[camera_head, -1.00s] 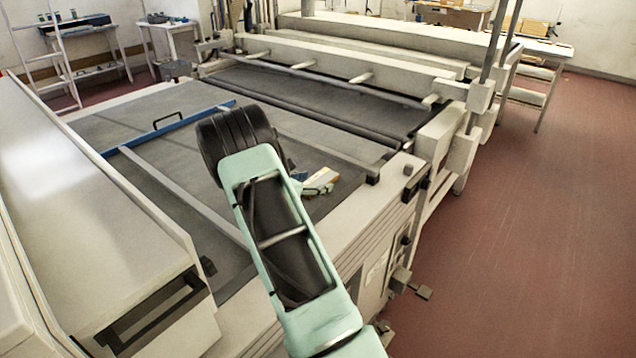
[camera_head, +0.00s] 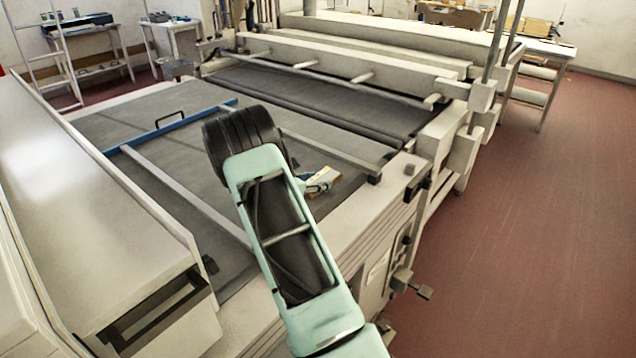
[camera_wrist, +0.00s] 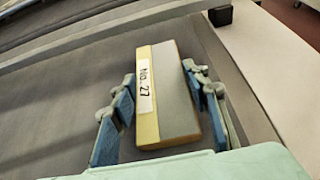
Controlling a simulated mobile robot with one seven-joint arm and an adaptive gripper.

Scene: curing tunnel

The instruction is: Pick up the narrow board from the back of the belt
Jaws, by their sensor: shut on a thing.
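The narrow board (camera_wrist: 177,95) is a short block with a grey face, a yellow edge and a white label reading "No. 27". In the wrist view it lies between the two blue fingers of my gripper (camera_wrist: 160,118), which is shut on it. In the head view the board (camera_head: 323,179) shows just right of my arm, over the dark belt (camera_head: 190,125), and my gripper (camera_head: 302,184) is partly hidden behind the arm. I cannot tell whether the board touches the belt.
A blue bar with a handle (camera_head: 170,124) crosses the belt at the left. Pale rails (camera_head: 185,195) run along the belt. A white housing (camera_head: 100,200) stands at the left, and white cross beams (camera_head: 350,65) lie at the back. Open red floor (camera_head: 530,220) is at the right.

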